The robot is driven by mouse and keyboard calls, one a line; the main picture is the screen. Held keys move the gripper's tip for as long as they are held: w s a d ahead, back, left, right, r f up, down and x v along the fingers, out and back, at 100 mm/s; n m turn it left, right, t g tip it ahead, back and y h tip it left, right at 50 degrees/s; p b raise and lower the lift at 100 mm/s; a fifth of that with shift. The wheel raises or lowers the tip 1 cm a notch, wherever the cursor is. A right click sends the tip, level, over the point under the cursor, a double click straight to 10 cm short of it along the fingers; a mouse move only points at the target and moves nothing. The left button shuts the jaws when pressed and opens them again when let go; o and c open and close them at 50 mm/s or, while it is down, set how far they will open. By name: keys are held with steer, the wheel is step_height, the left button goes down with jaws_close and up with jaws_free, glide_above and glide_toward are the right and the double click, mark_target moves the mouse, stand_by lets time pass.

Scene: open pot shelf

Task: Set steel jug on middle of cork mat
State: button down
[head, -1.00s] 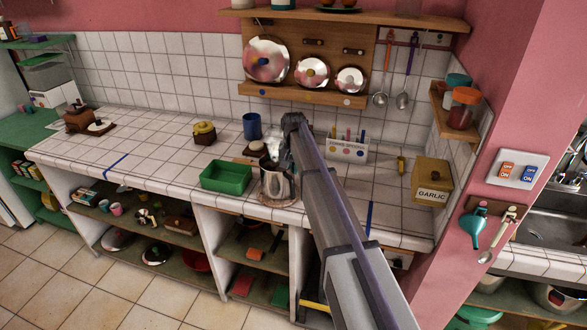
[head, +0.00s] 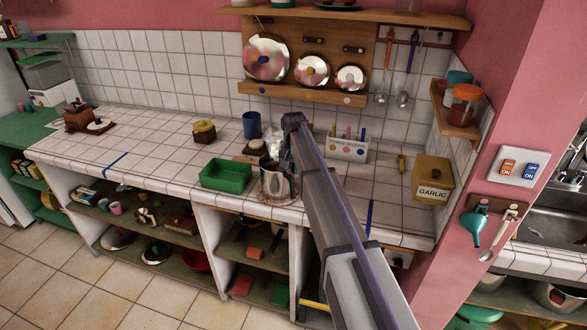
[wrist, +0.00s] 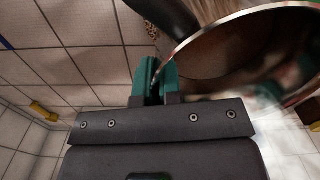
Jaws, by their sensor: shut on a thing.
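The steel jug (head: 279,184) is upright at the front of the tiled counter, over the round cork mat (head: 264,198). Only a rim of the mat shows around the jug's base; I cannot tell whether the base touches it. In the wrist view the jug's open mouth and shiny rim (wrist: 225,27) fill the upper right, with its dark handle (wrist: 165,14) beside it. My gripper (wrist: 157,75), with teal fingers, is shut on the jug at its handle side. In the head view my arm hides the fingers.
A green tray (head: 226,174) stands close to the left of the jug. Behind are a blue cup (head: 252,125) and a white holder with upright sticks (head: 347,149). A garlic box (head: 432,179) stands at right. The counter's front edge is close to the mat.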

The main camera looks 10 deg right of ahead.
steer(key=shift+f, duration=0.1)
steer(key=c, duration=1.2)
jaws_free()
step_height(320, 180, up, 11)
steer(key=p, duration=1.1)
